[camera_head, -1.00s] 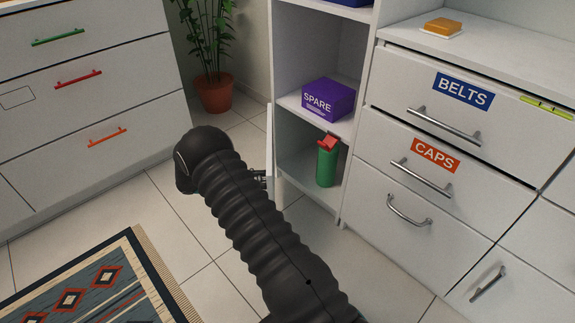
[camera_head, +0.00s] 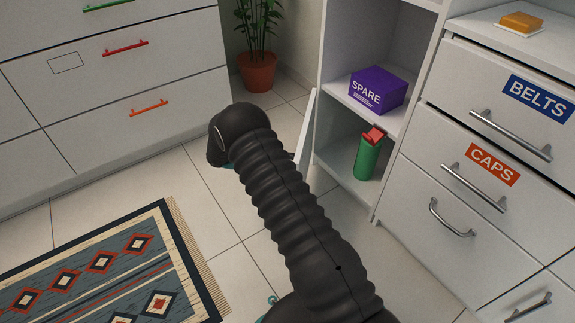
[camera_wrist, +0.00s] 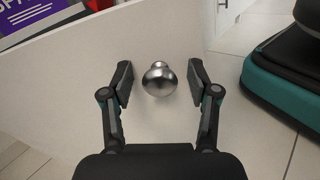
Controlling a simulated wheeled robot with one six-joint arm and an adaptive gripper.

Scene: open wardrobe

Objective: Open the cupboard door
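The cupboard door (camera_head: 306,132) stands open at the left side of the cupboard (camera_head: 350,120), seen nearly edge-on. Its white panel (camera_wrist: 60,95) fills much of the wrist view, with a round metal knob (camera_wrist: 159,76) on it. My gripper (camera_wrist: 160,88) is open, with one finger on each side of the knob and gaps visible between them. In the head view my arm hides the gripper and the knob. Inside the cupboard are a purple SPARE box (camera_head: 378,91) and a green bottle with a red top (camera_head: 368,158).
Drawers labelled BELTS and CAPS (camera_head: 480,165) stand right of the cupboard. Another drawer unit (camera_head: 100,90) and a potted plant (camera_head: 257,70) are at the back left. A patterned rug (camera_head: 110,270) lies front left. Tiled floor (camera_head: 215,205) is clear between.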

